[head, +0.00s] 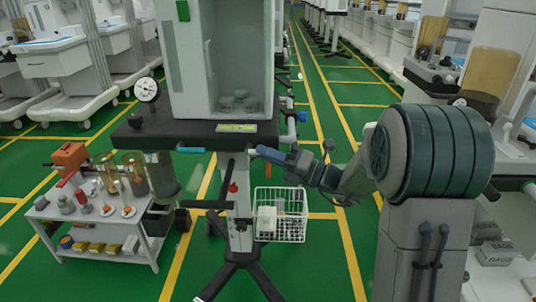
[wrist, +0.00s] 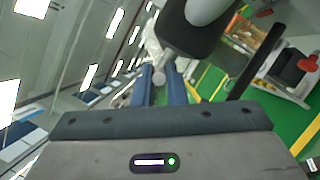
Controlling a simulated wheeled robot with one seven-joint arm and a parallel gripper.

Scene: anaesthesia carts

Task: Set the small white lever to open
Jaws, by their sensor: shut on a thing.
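My gripper (head: 258,151) reaches in from the right to the front edge of the cart's dark shelf (head: 165,136), just under the white cabinet. In the wrist view its two blue fingers (wrist: 161,86) point away from me and are shut on a small pale piece, the white lever (wrist: 159,76), of which only a bit shows between them. A dark rounded block (wrist: 190,35) is close beyond the fingertips. In the head view the lever is hidden by my fingers, so its setting cannot be read.
A white cabinet (head: 190,60) stands on the dark shelf, with a round gauge (head: 147,89) at its left. A wire basket (head: 292,226) hangs below my gripper. A white trolley (head: 95,232) with bottles stands at left. Green floor is open behind, to the right.

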